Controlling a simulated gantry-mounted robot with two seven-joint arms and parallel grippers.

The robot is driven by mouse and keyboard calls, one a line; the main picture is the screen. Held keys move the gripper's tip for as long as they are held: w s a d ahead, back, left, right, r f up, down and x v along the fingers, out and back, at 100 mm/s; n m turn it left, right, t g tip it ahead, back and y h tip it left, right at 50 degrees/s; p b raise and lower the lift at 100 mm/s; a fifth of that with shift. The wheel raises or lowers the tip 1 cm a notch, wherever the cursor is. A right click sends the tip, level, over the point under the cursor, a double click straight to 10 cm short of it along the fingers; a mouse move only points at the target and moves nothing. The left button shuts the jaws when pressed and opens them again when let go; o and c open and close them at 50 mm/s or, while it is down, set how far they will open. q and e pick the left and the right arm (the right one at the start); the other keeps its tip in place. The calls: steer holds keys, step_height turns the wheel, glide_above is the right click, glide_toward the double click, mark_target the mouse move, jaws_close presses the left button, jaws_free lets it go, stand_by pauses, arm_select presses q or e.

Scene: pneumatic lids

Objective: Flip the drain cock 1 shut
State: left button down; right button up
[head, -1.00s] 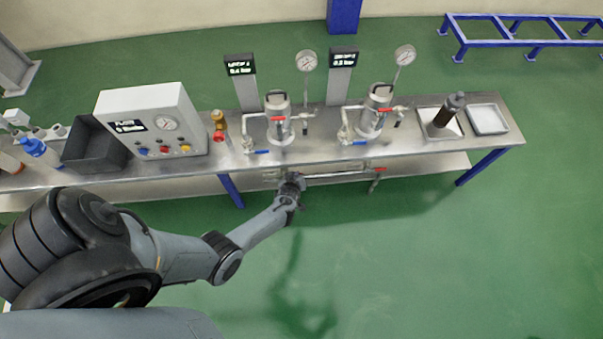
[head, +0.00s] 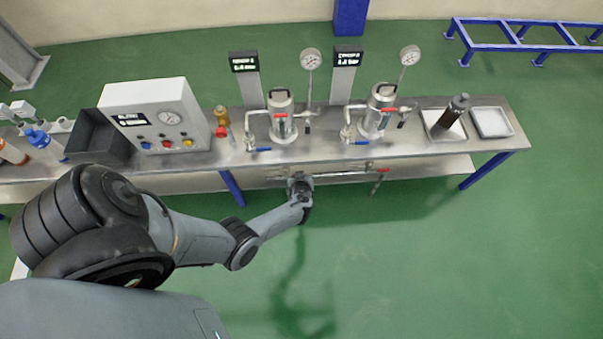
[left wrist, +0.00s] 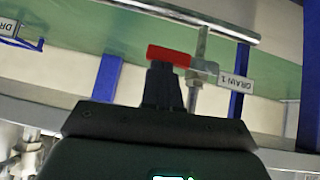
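Drain cock 1 shows in the left wrist view as a red handle (left wrist: 170,55) on a metal pipe stem, beside a white tag (left wrist: 236,80) reading "DRAIN 1". My left gripper (left wrist: 162,72) has its dark fingers close together, with their tips at the near edge of the red handle. I cannot tell whether they touch it. In the head view my left gripper (head: 299,181) is at the bench's front edge, below the left vessel, and my wrist hides the cock there. My right gripper is not in view.
Two metal vessels (head: 281,117) (head: 378,111) with gauges stand on the steel bench (head: 330,150). Another red handle (head: 383,170) hangs at the front edge to the right. A control box (head: 155,117) stands left. The green floor (head: 420,260) in front is clear.

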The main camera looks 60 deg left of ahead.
arm_select(q)
steer(key=shift+r, duration=0.1)
steer(key=w+a+r+p+v, duration=0.1)
steer(key=r+p+v, duration=0.1)
steer(key=p+v, duration=0.7)
steer(key=v, duration=0.3)
steer(key=shift+w+r, duration=0.2)
steer(key=shift+d, duration=0.1)
